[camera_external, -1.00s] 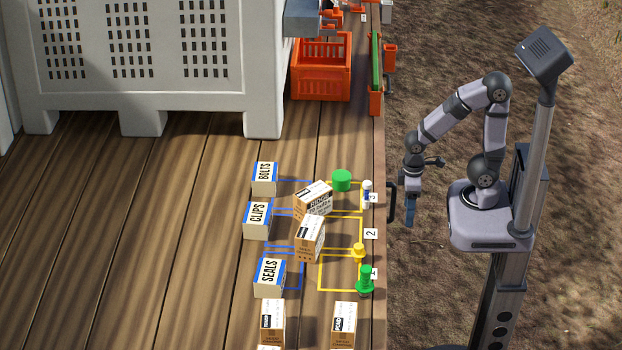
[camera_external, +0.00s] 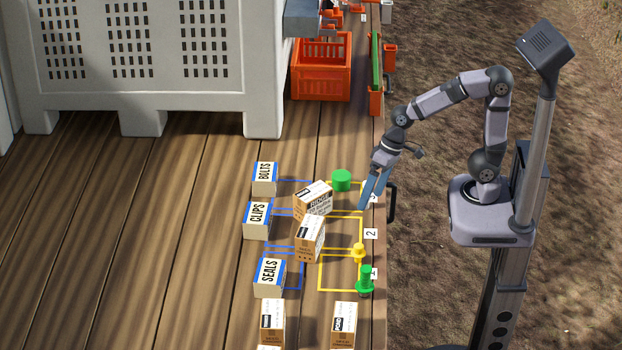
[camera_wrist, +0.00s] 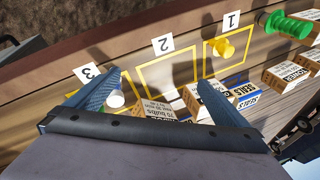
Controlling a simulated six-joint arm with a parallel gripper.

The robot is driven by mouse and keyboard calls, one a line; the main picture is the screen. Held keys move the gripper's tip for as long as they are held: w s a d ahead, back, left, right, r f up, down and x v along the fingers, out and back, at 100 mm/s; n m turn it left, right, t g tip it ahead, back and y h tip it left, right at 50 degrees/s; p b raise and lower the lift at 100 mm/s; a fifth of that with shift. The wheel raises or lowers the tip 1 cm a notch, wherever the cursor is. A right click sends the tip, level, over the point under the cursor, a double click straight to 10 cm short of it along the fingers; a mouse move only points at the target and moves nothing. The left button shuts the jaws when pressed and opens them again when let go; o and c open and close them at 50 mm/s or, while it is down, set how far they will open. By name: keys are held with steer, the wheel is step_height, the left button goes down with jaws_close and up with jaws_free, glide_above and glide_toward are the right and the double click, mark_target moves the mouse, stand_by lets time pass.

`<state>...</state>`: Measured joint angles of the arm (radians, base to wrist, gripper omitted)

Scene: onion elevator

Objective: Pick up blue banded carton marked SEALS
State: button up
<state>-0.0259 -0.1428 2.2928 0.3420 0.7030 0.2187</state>
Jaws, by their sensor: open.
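The blue-banded SEALS carton (camera_external: 269,278) stands on the wooden deck at the lower middle of the external view, beside a blue outlined square. In the wrist view the SEALS carton (camera_wrist: 244,93) lies just right of the right finger, partly hidden. My gripper (camera_external: 366,207) is open and empty, above the deck's right edge near the number 3 mark, up and to the right of the SEALS carton. In the wrist view my gripper (camera_wrist: 150,92) has its fingers spread apart with no carton between the tips.
CLIPS (camera_external: 257,220) and BOLTS (camera_external: 264,179) cartons stand farther up. Brown cartons (camera_external: 310,238) (camera_external: 313,201) stand between my gripper and the labelled row. A green cylinder (camera_external: 341,180), yellow knob (camera_external: 359,251) and green peg (camera_external: 366,281) line the right side.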

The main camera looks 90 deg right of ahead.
steer(key=w+a+r+n+t+y+b, duration=0.15)
steer(key=w+a+r+t, duration=0.25)
steer(key=w+a, duration=0.65)
steer(key=w+a+r+n+t+y+b, duration=0.15)
steer(key=w+a+r+t, duration=0.3)
steer(key=w+a, duration=0.6)
steer(key=t+h, duration=0.2)
steer(key=h, duration=0.4)
glide_above(275, 272)
steer(key=shift+n+g, duration=0.25)
steer(key=shift+n, duration=0.15)
steer(key=f, duration=0.5)
steer(key=shift+s+f+b, duration=0.35)
steer(key=shift+f+b, duration=0.05)
steer(key=shift+s+a+f+h, duration=0.1)
steer(key=shift+s+f+h, duration=0.2)
steer(key=shift+f+h, duration=0.15)
steer(key=shift+f, duration=1.95)
step_height(275, 272, down, 3)
steer(key=shift+f+p, duration=0.15)
steer(key=shift+p, duration=0.4)
steer(key=shift+p+x, duration=0.3)
steer(key=shift+x, duration=0.75)
steer(key=shift+w, duration=0.45)
steer(key=shift+c, duration=0.6)
